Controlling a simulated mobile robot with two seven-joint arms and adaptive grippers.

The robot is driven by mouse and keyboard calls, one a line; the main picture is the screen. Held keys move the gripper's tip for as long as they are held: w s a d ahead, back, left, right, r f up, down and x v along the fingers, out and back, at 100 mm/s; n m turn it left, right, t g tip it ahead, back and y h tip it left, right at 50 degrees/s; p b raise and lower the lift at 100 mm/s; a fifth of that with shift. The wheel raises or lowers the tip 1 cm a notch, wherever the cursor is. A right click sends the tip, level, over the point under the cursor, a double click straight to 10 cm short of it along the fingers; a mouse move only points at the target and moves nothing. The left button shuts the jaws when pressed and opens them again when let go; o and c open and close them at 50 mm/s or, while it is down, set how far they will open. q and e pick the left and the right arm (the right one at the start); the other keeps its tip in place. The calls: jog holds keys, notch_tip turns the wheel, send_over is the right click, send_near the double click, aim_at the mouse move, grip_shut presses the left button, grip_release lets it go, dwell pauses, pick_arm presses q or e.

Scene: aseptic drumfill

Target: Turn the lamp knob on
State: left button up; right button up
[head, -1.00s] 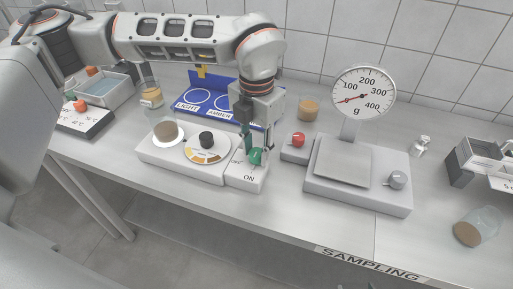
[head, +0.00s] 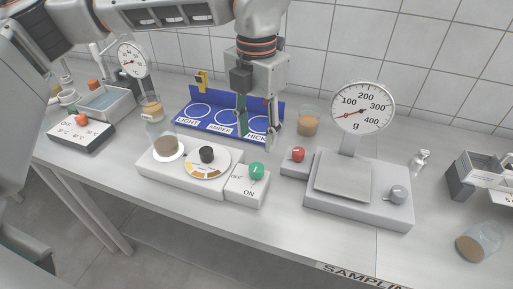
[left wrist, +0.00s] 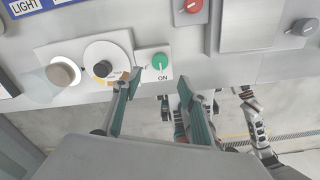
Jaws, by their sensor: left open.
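The lamp knob is a green round knob (head: 257,171) on a small white box (head: 246,191) marked OFF and ON, at the right end of a white lamp unit. The green knob shows too in the left wrist view (left wrist: 159,61), uncovered, just beyond the fingertips. My left gripper (head: 257,137) is open and empty, pointing down above and behind the knob, not touching it. Its two teal fingers frame the lower middle of the wrist view (left wrist: 157,88). My right gripper is not recognisable.
A red knob (head: 298,154) on a grey box is close on the right, beside the scale (head: 342,177). A blue labelled rack (head: 215,124) stands behind. A jar (head: 308,122) is behind right. The bench front (head: 290,229) is clear.

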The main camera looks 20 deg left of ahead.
pick_arm(q)
notch_tip(320, 180, up, 2)
jog(key=shift+r, duration=0.1)
dwell(0.4)
